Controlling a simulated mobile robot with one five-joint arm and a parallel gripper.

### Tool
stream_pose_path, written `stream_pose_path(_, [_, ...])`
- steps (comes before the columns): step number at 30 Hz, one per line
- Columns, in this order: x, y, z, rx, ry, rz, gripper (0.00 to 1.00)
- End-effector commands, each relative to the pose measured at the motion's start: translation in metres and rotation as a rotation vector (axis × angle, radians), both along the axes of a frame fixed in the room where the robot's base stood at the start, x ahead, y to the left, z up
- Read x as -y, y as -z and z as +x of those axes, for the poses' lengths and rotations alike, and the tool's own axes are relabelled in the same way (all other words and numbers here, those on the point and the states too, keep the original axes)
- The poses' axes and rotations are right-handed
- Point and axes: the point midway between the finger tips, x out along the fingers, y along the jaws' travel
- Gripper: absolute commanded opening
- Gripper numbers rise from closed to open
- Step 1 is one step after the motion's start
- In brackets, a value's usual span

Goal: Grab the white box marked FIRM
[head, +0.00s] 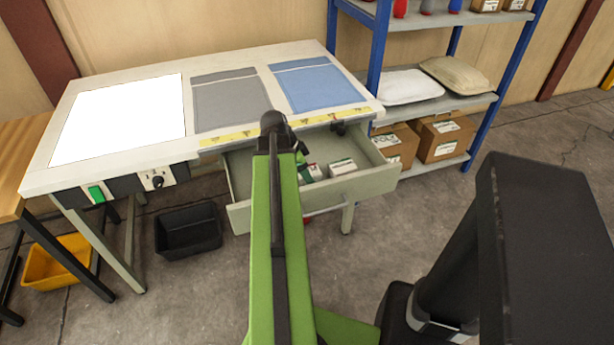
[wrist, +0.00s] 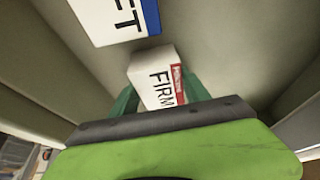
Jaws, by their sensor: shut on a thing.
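The white box marked FIRM (wrist: 153,80), with a red stripe on its edge, sits between the green fingers of my gripper (wrist: 160,92) in the wrist view. The fingers are shut on its sides. I cannot tell whether the box still touches the drawer floor. In the head view my green arm reaches over the open drawer (head: 370,181) and hides most of the gripper. White boxes (head: 341,167) show in the drawer just right of the arm; their lettering is too small to read.
Another white box (wrist: 115,18), with a blue stripe and letters ending in "FT", lies just beyond in the wrist view. The drawer walls rise on both sides. The worktable (head: 205,67) stands above the drawer, and a blue shelf rack (head: 455,103) stands to the right.

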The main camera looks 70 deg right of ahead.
Motion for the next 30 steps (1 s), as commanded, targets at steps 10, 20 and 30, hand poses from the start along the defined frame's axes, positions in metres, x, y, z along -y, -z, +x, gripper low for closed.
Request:
stream_pose_path(10, [0.000, 0.000, 0.000, 0.000, 0.001, 0.000, 0.12])
stream_pose_path(20, [0.000, -0.030, -0.001, 0.000, 0.001, 0.000, 0.12])
stream_pose_path(30, [0.000, -0.097, -0.001, 0.000, 0.001, 0.000, 0.12])
